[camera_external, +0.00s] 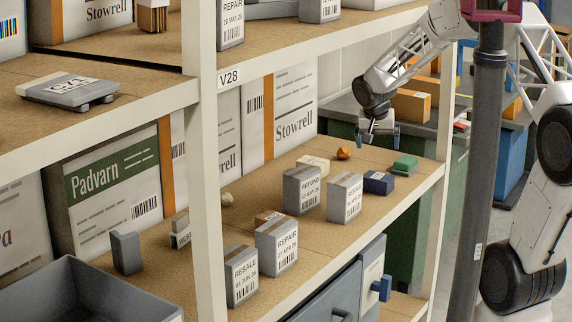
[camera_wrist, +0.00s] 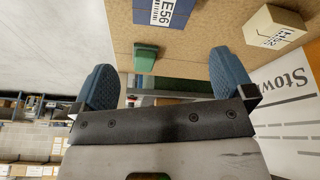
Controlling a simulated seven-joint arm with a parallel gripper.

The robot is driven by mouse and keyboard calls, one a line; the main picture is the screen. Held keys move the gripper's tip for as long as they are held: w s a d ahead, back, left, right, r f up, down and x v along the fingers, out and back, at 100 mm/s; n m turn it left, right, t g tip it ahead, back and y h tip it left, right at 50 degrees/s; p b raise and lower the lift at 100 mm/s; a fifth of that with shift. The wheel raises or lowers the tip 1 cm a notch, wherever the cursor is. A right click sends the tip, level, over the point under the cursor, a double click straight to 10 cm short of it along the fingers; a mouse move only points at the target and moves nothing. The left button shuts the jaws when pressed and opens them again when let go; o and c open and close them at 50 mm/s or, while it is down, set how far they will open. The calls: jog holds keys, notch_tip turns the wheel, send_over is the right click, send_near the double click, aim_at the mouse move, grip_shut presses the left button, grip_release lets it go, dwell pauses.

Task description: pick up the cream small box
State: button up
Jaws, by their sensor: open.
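The cream small box (camera_external: 313,164) sits toward the back of the middle shelf, behind the grey labelled boxes. In the wrist view the cream small box (camera_wrist: 272,30) is at the upper right, with a black-and-white label on one face. My gripper (camera_external: 378,136) is above the shelf's far end, to the right of the cream box and apart from it. In the wrist view my gripper (camera_wrist: 161,82) shows its two blue fingers spread wide. It is open, with nothing held between them.
A rack post (camera_external: 205,190) and the upper shelf edge (camera_external: 330,38) border the space.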

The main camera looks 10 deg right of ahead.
jog(key=w+a+f+m, duration=0.2)
jog(key=w+f+m, duration=0.15)
jog(key=w, duration=0.75)
jog(key=h, duration=0.1)
send_over(312, 161)
jog(key=s, duration=0.2)
jog(key=shift+w+a+f+m, duration=0.2)
jog(key=shift+a+f+m, duration=0.2)
jog(key=shift+f, duration=0.45)
jog(key=shift+a, duration=0.45)
jog(key=shift+f, duration=0.1)
jog(key=shift+x, duration=1.2)
jog(key=shift+d+f, duration=0.1)
jog(key=shift+x, duration=2.5)
jog(key=shift+w, duration=0.1)
